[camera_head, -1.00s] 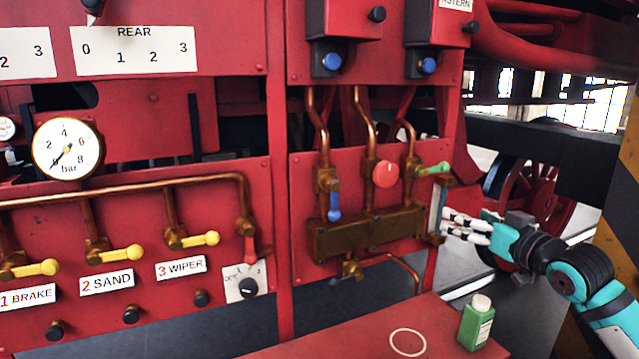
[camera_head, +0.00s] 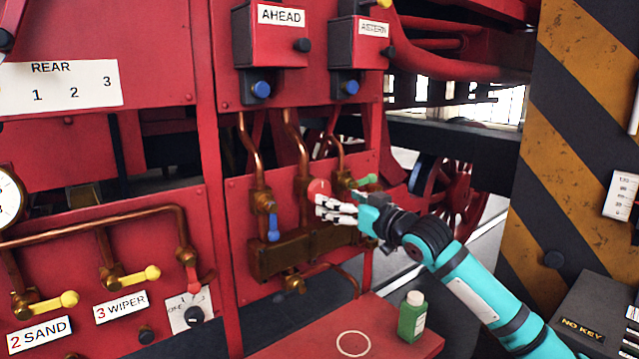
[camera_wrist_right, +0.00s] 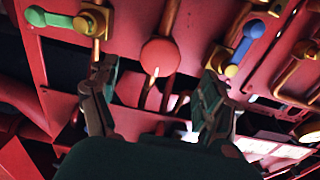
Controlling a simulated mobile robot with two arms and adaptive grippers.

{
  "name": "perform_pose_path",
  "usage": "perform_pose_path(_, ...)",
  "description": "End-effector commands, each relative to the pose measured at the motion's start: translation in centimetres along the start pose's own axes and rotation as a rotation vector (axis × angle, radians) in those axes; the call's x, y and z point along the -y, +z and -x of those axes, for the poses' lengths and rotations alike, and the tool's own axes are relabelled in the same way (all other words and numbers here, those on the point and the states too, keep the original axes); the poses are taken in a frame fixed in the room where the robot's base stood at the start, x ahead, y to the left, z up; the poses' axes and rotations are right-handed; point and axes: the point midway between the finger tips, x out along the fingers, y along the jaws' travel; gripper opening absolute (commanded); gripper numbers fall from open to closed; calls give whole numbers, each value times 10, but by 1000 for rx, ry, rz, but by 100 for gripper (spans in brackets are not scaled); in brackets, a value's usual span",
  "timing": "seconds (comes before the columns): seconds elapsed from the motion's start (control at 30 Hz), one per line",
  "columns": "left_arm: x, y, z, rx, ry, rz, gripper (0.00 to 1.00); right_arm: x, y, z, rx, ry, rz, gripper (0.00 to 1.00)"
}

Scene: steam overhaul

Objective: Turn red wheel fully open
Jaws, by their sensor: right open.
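The red wheel (camera_head: 318,189) is a small round knob with a white mark, on a copper pipe above a brass block (camera_head: 300,250). My right gripper (camera_head: 322,208) is in front of the panel, just below and right of the wheel, and overlaps its lower edge in the head view. In the right wrist view the red wheel (camera_wrist_right: 160,55) lies ahead, between and beyond the two spread fingers of the right gripper (camera_wrist_right: 158,88). The fingers are open and empty, apart from the wheel as far as I can tell. My left gripper does not show.
A blue lever (camera_head: 273,228) is left of the wheel and a green lever (camera_head: 365,180) right of it. Copper pipes run close by. A green bottle (camera_head: 412,318) stands on the red ledge (camera_head: 300,340). A striped pillar (camera_head: 570,130) rises at right.

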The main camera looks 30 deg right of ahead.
Motion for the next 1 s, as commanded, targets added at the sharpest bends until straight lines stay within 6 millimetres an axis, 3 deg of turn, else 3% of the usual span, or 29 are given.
perform_pose_path(0.03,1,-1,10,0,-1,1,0,-1,-7,-11,-2,1,-6,81)
perform_pose_path(0.2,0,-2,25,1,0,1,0,0,-5,-45,-1,0,-4,81)
perform_pose_path(0.4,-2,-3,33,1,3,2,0,0,-2,-70,0,0,-2,81)
perform_pose_path(0.8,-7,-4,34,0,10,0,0,0,1,-78,1,-1,0,81)
perform_pose_path(1.0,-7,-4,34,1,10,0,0,0,1,-78,1,0,0,56)
